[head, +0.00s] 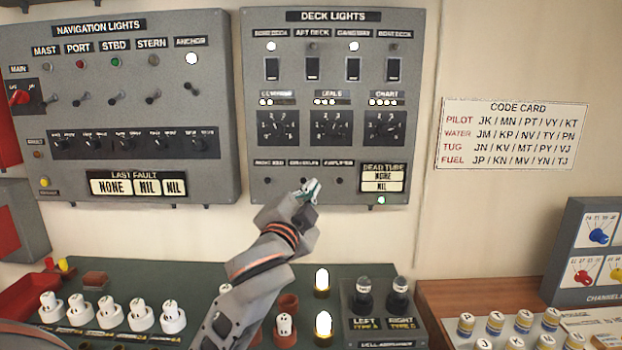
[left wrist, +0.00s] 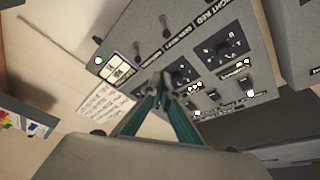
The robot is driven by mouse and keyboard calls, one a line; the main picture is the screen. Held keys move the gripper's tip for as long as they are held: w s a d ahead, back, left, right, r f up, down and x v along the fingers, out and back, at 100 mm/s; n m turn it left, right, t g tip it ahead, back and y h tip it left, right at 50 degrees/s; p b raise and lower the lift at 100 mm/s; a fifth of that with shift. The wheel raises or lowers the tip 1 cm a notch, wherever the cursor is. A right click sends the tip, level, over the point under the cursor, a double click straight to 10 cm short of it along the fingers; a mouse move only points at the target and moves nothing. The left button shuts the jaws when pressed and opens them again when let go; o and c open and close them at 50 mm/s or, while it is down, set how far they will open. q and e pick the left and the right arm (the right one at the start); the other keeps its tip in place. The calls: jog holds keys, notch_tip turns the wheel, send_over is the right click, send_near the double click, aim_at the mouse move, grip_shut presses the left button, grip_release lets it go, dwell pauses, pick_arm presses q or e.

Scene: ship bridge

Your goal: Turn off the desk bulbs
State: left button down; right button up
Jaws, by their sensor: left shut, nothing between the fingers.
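The grey DECK LIGHTS panel (head: 420,120) hangs on the wall, with switches, several rotary knobs and a lower row of small toggles. Its lamps over BOREDECK (head: 271,46) and GANGWAY (head: 354,46) glow white; the two other top lamps look dark. Two lit bulbs (head: 321,281) (head: 323,324) stand on the green desk below. My left gripper (head: 312,186) is shut and empty in front of the panel's lower toggle row; contact cannot be told. It partly covers the middle toggle. In the left wrist view the fingertips (left wrist: 162,80) meet before the tilted panel (left wrist: 190,50). My right gripper is not seen.
The NAVIGATION LIGHTS panel (head: 130,75) hangs at left, its ANCHOR lamp lit. Several white plugs (head: 110,313) stand on the desk (head: 222,275). A lamp box (head: 384,325) with two dark bulbs is at right. The wall by the code card (head: 513,133) is clear.

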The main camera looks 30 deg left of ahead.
aim_at(304, 181)
pick_arm(q)
jog(key=p+x, duration=0.1)
jog(key=x, duration=0.9)
jog(key=s+a+f, duration=0.2)
jog(key=shift+a+f, duration=0.2)
jog(key=shift+a, duration=0.1)
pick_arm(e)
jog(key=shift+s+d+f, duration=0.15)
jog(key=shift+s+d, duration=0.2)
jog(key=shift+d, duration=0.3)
pick_arm(q)
jog(key=shift+f+m+t+b, duration=0.35)
jog(key=shift+t+b, duration=0.35)
jog(key=shift+b, duration=0.65)
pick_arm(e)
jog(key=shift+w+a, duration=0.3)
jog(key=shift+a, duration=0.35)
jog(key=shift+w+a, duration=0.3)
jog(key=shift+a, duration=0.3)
